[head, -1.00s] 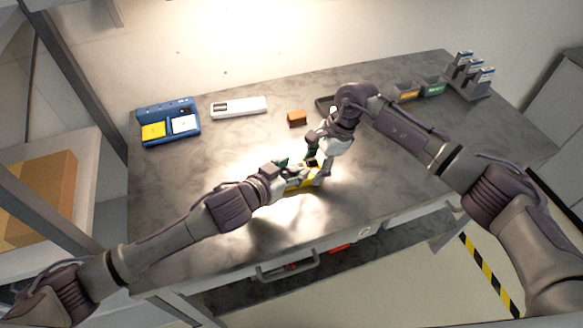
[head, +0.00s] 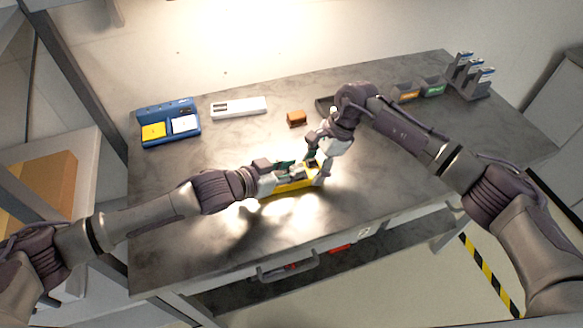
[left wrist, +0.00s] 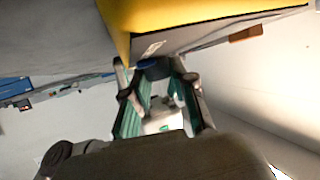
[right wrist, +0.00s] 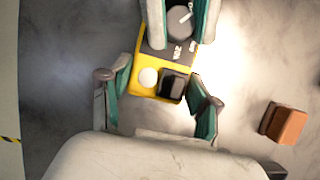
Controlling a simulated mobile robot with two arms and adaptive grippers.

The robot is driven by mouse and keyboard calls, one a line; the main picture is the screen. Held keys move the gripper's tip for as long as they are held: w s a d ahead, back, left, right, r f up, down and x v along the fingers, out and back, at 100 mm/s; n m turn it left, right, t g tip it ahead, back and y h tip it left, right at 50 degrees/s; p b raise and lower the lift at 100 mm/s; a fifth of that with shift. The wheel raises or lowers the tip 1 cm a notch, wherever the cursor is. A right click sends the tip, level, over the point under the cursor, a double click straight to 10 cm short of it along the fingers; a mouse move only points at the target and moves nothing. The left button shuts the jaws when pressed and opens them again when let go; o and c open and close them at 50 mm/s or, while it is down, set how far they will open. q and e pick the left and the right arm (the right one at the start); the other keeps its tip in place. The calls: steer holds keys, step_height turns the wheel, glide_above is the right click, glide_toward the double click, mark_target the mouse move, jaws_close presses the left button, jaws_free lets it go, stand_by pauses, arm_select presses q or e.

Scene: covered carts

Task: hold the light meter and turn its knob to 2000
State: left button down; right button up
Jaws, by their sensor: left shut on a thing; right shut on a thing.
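The yellow light meter (head: 293,187) is between my two grippers, close over the front middle of the table. In the right wrist view the meter (right wrist: 143,89) shows a white dome, a black screen and a dark face. My right gripper (right wrist: 157,88) is shut on the meter's body at the dome-and-screen end. My left gripper (right wrist: 180,38) has its fingers on both sides of the round dark knob (right wrist: 180,24) and is shut on it. The knob's pale pointer aims up and right in that view; the scale marks are too small to read. In the left wrist view the knob (left wrist: 155,68) sits between the fingertips.
A blue case (head: 152,114) with yellow and white items, a white box (head: 238,107) and an orange-brown block (head: 296,119) stand towards the back. Small bins (head: 431,87) and a rack (head: 468,78) stand at the back right.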

stand_by(0.3)
arm_select(q)
steer(key=c, duration=0.9)
jaws_free()
steer(key=shift+a, duration=0.1)
steer(key=v, duration=1.2)
